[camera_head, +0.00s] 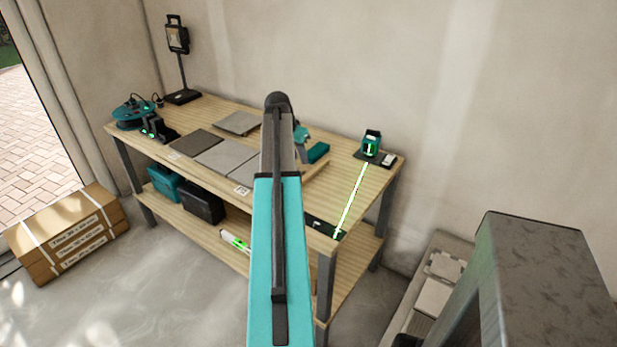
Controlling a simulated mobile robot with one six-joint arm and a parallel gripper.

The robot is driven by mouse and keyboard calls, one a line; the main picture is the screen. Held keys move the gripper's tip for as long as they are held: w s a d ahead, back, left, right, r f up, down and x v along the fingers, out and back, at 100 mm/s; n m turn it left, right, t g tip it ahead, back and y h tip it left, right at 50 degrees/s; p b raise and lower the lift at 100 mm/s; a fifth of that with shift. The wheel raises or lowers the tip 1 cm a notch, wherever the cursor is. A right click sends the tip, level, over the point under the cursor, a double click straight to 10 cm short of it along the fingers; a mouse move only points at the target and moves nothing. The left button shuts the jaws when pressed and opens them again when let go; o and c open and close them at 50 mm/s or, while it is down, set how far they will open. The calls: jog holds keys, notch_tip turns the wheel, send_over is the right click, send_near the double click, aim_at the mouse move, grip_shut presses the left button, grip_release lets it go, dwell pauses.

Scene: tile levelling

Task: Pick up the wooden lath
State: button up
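What looks like the wooden lath (316,171) is a pale strip on the workbench, just right of my turquoise arm. My arm crosses in front and hides part of it, so its full length cannot be told. My arm reaches up over the bench from the bottom of the view. My gripper does not show clearly; it is hidden behind the arm or out of view.
Cardboard boxes (68,235) stand at left.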

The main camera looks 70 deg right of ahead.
send_over(308, 175)
jog(key=w+a, duration=0.1)
jog(key=a, duration=0.2)
jog(key=shift+d+f+p, duration=0.15)
jog(key=shift+f+p, duration=0.25)
jog(key=shift+f, duration=2.5)
jog(key=shift+p+x, duration=0.85)
jog(key=shift+x, duration=1.75)
jog(key=shift+s, duration=0.1)
jog(key=shift+c, duration=0.3)
grip_shut()
